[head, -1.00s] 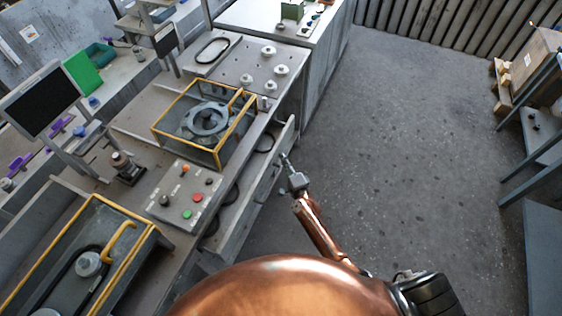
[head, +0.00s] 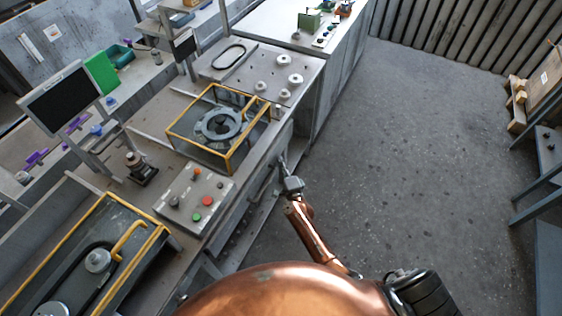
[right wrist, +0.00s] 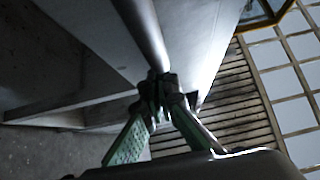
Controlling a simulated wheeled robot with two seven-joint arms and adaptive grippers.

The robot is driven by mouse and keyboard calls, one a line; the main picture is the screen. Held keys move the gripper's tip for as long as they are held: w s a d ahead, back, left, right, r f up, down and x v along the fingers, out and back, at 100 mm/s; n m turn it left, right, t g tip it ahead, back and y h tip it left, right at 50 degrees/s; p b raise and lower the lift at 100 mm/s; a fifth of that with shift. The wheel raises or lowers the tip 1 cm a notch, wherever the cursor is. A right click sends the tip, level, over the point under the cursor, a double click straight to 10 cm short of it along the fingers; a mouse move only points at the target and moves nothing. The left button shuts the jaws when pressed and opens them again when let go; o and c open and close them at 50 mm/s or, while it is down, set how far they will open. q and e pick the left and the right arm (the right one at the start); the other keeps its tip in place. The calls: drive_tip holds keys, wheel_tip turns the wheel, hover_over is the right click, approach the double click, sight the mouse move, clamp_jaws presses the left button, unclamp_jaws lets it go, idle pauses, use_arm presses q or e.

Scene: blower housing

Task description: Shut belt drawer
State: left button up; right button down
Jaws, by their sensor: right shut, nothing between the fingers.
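The belt drawer (head: 262,182) is under the front edge of the grey workbench. Its front sits close to the bench edge, and no belts inside it show; whether it is fully flush I cannot tell. My right gripper (head: 283,162) is shut and empty, its tips at the drawer front. In the right wrist view the closed fingertips (right wrist: 160,84) are at the end of a round bar, apparently the drawer handle (right wrist: 148,35), along a pale panel. Contact is hard to confirm. My left gripper is not in view.
On the bench stand a yellow-framed clear guard (head: 222,125) around a round housing, a button panel (head: 196,196), and a monitor (head: 60,97). Another yellow-framed box (head: 90,255) is at lower left. The concrete floor (head: 410,150) to the right is clear.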

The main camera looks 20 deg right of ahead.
drive_tip(key=shift+s+d, duration=0.95)
drive_tip(key=shift+s, duration=5.2)
drive_tip(key=s+f+n+g+y, duration=0.1)
drive_tip(key=s+f+n+g, duration=0.25)
drive_tip(key=s+f, duration=0.55)
drive_tip(key=s+f+n+g, duration=0.2)
drive_tip(key=s+f+n, duration=0.3)
drive_tip(key=f, duration=0.8)
drive_tip(key=s+f+n+g+y, duration=0.1)
drive_tip(key=s+f+n+g, duration=0.2)
drive_tip(key=s+f, duration=0.65)
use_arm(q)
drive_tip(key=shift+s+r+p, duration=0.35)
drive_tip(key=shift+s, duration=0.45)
use_arm(e)
drive_tip(key=s+d+f+n+g, duration=0.1)
drive_tip(key=s+f, duration=0.4)
drive_tip(key=s, duration=0.6)
drive_tip(key=s+d+f+n+g+h, duration=0.1)
drive_tip(key=s+f+n+g, duration=0.3)
drive_tip(key=s, duration=0.7)
drive_tip(key=s+d+f+n+g, duration=0.3)
drive_tip(key=s+f, duration=0.2)
drive_tip(key=s, duration=0.6)
drive_tip(key=shift+s+d+f+g+h, duration=0.15)
drive_tip(key=shift+d+f+g+h, duration=0.05)
drive_tip(key=shift+f+g+h, duration=0.15)
